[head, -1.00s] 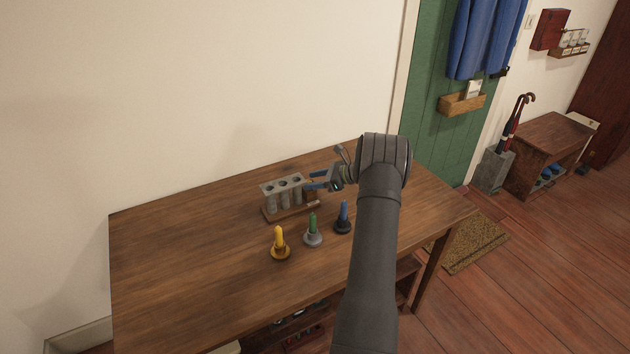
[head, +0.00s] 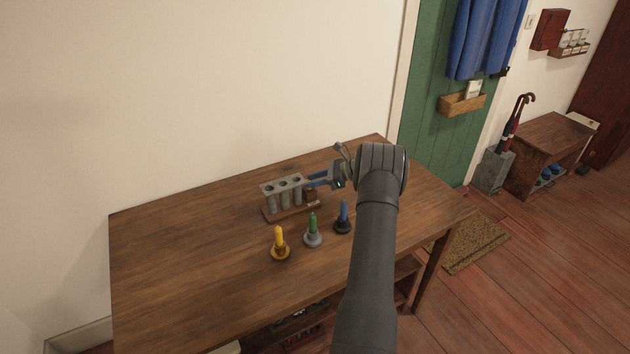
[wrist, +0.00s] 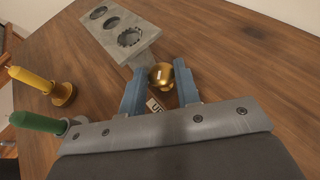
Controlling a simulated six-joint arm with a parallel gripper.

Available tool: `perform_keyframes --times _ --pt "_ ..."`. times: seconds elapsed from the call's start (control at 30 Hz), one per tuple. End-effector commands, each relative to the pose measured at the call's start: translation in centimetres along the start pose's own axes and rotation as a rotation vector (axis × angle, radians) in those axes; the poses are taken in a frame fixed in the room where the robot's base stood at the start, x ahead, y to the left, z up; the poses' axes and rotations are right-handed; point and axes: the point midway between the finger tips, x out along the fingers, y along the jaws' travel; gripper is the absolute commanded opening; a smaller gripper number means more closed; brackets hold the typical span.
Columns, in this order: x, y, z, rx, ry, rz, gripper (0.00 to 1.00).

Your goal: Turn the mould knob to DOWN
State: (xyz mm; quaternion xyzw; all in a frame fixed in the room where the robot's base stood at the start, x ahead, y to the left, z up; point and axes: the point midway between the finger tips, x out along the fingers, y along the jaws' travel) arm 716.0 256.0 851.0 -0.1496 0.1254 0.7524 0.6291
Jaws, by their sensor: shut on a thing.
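The candle mould (head: 284,194) is a grey block of tubes with round holes in its top, on a wooden base on the table. It also shows at the top of the wrist view (wrist: 130,42). A round brass knob (wrist: 162,74) with a pale mark on it sits at the mould's near end. A small label reading "UP" (wrist: 155,106) lies beside the knob. My gripper (head: 314,180) is at the mould's right end. In the wrist view its blue fingers (wrist: 159,80) stand on either side of the knob, shut on it. The DOWN label is not visible.
A yellow candle (head: 279,238), a green candle (head: 312,224) and a blue candle (head: 344,212) stand in holders in front of the mould. The left part of the wooden table (head: 180,250) is clear. The wall is close behind.

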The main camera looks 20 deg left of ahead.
Motion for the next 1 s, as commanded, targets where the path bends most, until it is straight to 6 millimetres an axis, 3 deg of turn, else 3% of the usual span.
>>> perform_keyframes --times 0.43,1.0 --pt "0.1 -0.52 -0.05 -0.083 0.001 0.195 0.07" --pt "0.13 -0.76 0.04 -0.139 0.001 0.327 0.07"
